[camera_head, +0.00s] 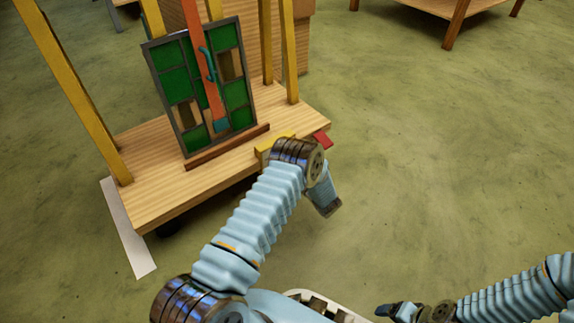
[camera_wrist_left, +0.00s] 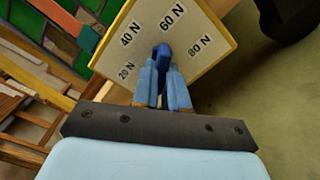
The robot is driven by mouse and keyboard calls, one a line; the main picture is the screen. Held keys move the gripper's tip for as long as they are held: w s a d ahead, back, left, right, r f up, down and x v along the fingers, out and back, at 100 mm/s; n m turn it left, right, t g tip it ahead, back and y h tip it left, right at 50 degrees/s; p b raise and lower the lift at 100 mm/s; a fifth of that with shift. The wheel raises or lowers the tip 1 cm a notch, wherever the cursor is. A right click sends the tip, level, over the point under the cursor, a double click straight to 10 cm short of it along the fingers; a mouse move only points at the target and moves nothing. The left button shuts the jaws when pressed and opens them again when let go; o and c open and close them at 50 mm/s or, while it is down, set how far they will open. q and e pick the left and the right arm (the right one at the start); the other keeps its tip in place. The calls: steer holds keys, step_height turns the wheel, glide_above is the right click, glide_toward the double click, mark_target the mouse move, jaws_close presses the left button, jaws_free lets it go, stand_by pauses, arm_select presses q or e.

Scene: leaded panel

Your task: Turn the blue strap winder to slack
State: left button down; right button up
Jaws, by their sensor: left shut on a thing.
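The blue strap winder (camera_wrist_left: 164,54) shows as a small knob in front of a yellow-edged dial plate (camera_wrist_left: 222,42) marked 20 N, 40 N, 60 N and 80 N. My left gripper (camera_wrist_left: 163,75) is shut on the knob; its light blue fingers hide the knob's lower part. No slack mark is visible. In the head view, part of the yellow plate (camera_head: 265,151) shows at the cart's front edge, and my left wrist hides the fingers and winder. An orange strap (camera_head: 203,62) runs down the green leaded panel (camera_head: 234,95). My right arm's end (camera_head: 390,310) is low right, its jaws unclear.
The panel leans on a wooden cart (camera_head: 150,200) with yellow posts (camera_head: 70,90) and a brown ledge (camera_head: 228,148). A red piece (camera_head: 322,140) sits at the cart's right corner. A white strip (camera_head: 128,228) lies on the floor. Floor to the right is clear; another table (camera_head: 455,10) stands behind.

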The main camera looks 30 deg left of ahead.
arm_select(q)
steer(key=shift+a+r, duration=0.15)
steer(key=shift+a, duration=0.2)
steer(key=c, duration=1.2)
jaws_free()
steer(key=shift+o, duration=0.2)
steer(key=shift+d, duration=0.2)
steer(key=p+v, duration=0.1)
steer(key=v, duration=1.2)
steer(key=shift+d+p, duration=0.3)
steer(key=shift+p, duration=0.1)
